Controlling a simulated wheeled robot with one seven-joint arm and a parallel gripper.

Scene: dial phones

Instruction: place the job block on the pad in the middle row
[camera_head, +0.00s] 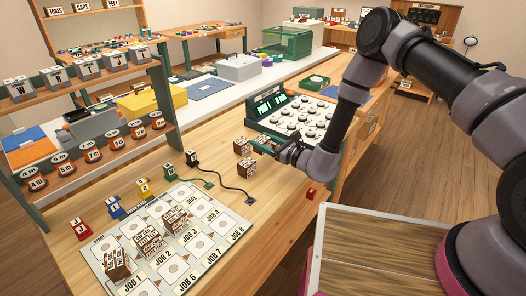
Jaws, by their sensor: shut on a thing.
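My gripper (264,147) is low over the wooden bench, left of the dial panel, and is shut on a brown-and-white lettered block. Two such blocks show at its tips, an upper one (243,145) and a lower one (248,167); I cannot tell for sure which one is held. The pale mat (203,244) at front left has rows of pads labelled JOB, with round marks. More brown-and-white blocks stand on it: one at the near left corner (117,263), one in the middle (148,241) and one beyond it (175,220). Their lettering is too small to read.
The dial panel (300,117) with green displays stands just behind my gripper. Red (83,229), blue (115,207) and yellow (144,188) pieces line the mat's far left edge. Cables (232,188) run over the bench. A lettered shelf rack (90,157) stands left. A small red cube (310,194) sits near the bench edge.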

